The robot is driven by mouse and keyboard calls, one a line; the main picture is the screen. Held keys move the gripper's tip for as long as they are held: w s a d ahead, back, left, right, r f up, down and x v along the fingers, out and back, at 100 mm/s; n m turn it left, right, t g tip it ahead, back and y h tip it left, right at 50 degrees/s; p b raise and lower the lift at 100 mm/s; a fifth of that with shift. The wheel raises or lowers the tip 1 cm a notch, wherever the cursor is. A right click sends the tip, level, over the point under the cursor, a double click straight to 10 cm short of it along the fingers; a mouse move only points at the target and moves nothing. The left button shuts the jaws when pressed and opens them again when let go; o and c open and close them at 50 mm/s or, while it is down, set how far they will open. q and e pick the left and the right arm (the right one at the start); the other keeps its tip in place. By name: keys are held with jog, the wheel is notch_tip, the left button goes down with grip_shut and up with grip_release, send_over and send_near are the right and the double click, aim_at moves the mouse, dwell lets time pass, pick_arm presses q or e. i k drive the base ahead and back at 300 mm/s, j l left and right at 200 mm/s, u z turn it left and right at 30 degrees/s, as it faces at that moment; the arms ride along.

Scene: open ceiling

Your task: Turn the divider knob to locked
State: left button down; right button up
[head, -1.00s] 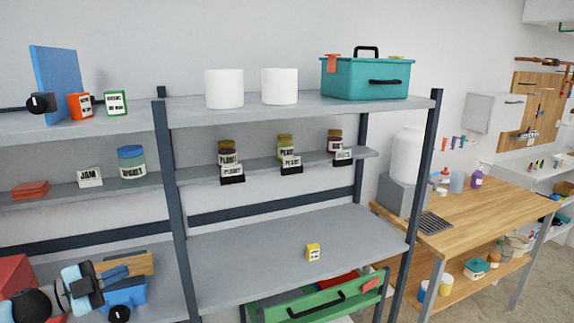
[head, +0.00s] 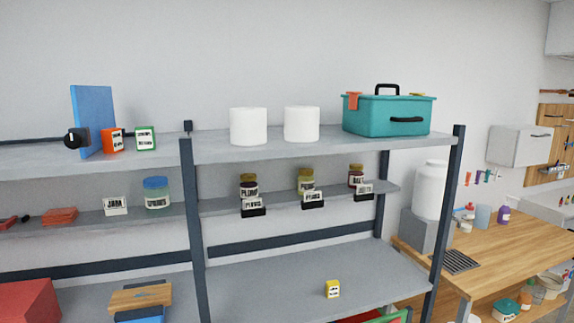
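The blue upright divider panel (head: 92,118) stands on the top shelf at the left in the head view. A round black knob (head: 76,139) sits at its front edge. To its right stand a small orange-framed sign (head: 113,140) and a green-framed sign (head: 145,139); their lettering is too small to read surely. I cannot tell which setting the knob is turned to. Neither of my grippers is in view.
White rolls (head: 248,126) and a teal toolbox (head: 388,117) share the top shelf, right of the post (head: 192,230). Labelled jars (head: 249,192) stand on the shelf below. A red box (head: 25,300) and wooden piece (head: 140,298) sit lower left.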

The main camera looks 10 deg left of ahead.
aim_at(73, 141)
jog(key=i+j+u, duration=0.35)
jog(key=j, duration=0.2)
jog(key=i+j+u, duration=0.35)
jog(key=j, duration=0.15)
jog(key=i+j+u, duration=0.35)
